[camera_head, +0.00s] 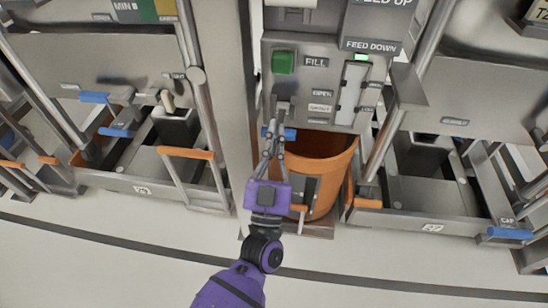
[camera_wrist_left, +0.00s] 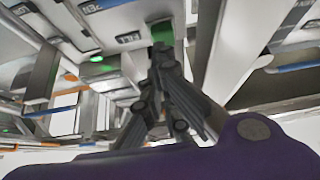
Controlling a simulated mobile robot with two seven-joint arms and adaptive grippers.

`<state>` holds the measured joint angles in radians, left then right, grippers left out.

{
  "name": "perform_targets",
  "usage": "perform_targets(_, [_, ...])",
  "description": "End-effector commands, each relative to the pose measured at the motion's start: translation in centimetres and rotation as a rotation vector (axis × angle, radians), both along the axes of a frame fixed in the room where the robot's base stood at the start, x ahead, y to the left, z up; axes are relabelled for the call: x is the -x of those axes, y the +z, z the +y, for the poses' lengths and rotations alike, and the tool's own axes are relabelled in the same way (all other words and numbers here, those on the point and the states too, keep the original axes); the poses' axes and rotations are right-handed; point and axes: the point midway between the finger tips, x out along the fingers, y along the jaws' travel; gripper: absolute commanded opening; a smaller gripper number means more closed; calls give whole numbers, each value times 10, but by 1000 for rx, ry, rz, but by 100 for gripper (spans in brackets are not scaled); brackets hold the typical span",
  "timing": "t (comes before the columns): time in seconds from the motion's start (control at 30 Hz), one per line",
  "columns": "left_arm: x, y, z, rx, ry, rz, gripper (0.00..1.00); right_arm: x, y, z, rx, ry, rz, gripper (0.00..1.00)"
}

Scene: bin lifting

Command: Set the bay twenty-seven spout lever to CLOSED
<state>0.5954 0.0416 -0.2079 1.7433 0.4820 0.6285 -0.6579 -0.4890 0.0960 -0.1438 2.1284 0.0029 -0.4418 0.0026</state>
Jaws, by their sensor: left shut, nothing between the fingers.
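My left gripper (camera_head: 272,116) comes up from the bottom of the head view, its fingers together and empty. They are in front of a blue-gripped lever (camera_head: 290,134) at the lower left of the grey middle panel; I cannot tell whether they touch it. Part of the lever is hidden behind the fingers. To its right is a plate reading OPEN (camera_head: 321,94), with a second, unclear plate (camera_head: 320,108) below. In the left wrist view the shut fingers (camera_wrist_left: 163,58) point up at the panel. My right gripper is not in view.
An orange bin (camera_head: 328,160) stands under the panel, partly behind my gripper. The panel has a green FILL button (camera_head: 283,63) and a white FEED DOWN slot (camera_head: 350,92). Neighbouring bays with rails and orange-gripped bars (camera_head: 186,153) flank it. The pale floor in front (camera_head: 120,250) is clear.

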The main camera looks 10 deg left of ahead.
Motion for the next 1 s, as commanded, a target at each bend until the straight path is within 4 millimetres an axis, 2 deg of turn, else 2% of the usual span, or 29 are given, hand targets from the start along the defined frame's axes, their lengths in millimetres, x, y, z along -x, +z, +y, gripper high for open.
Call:
perform_targets(0.1, [-21, 14, 0, 2, 0, -3, 0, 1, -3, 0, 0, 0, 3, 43])
perform_targets(0.17, [-21, -7, 0, -1, -2, 7, 0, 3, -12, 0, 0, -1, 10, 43])
perform_targets(0.3, [-25, -22, 0, -1, -2, 4, 0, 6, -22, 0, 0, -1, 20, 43])
perform_targets(0.83, [-27, -29, 0, 1, -1, -2, 0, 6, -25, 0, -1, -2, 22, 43])
perform_targets(1.0, [-27, -43, 0, 0, 1, -49, 0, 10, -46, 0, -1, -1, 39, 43])
